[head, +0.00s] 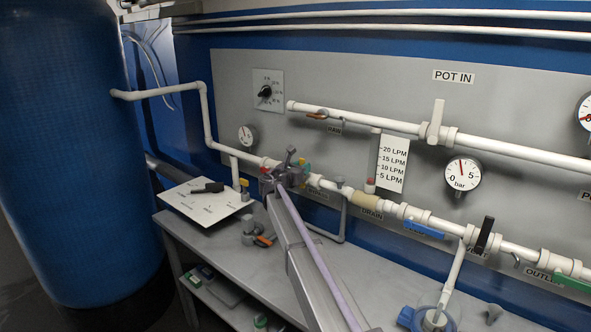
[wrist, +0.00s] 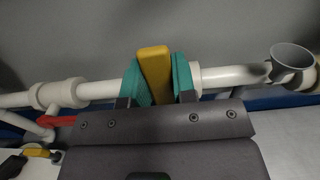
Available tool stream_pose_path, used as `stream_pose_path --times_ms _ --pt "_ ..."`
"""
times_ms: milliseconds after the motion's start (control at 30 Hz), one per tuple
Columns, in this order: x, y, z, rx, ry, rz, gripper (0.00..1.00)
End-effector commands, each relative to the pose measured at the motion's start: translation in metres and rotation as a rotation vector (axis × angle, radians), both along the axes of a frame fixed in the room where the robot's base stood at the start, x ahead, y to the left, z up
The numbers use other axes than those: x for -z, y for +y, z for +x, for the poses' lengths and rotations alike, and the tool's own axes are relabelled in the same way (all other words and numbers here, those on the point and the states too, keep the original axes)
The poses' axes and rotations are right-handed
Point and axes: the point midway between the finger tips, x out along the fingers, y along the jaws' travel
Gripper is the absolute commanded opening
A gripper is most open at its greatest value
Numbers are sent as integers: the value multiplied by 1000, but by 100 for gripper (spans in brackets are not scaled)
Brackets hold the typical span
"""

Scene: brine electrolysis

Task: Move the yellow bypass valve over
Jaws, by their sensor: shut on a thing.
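The yellow bypass valve handle (wrist: 154,78) stands upright in the wrist view, in front of a white horizontal pipe. My gripper (wrist: 157,72) has its two green finger pads on either side of the handle and is shut on it. In the head view my gripper (head: 287,170) is at the lower pipe, left of the drain label, and mostly hides the valve there. The valve's body is hidden behind the handle and the pads.
A red handle (wrist: 60,121) is left of my gripper in the wrist view, and a grey funnel-like cup (wrist: 291,58) is to the right. In the head view a blue handle (head: 424,229) and a black handle (head: 484,235) sit farther right along the pipe. A grey bench (head: 215,245) lies below.

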Motion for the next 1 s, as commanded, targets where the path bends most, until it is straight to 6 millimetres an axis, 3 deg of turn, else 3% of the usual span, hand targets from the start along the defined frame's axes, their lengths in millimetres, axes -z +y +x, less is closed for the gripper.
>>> stream_pose_path --times_ms 233,267,500,767,1000 --pt "0 1 -1 -1 2 -1 0" --pt "0 1 -1 -1 2 -1 27" --pt "0 1 0 -1 1 -1 50" --pt "0 2 -2 -1 0 0 51" --pt "0 31 -34 -3 1 -1 51"
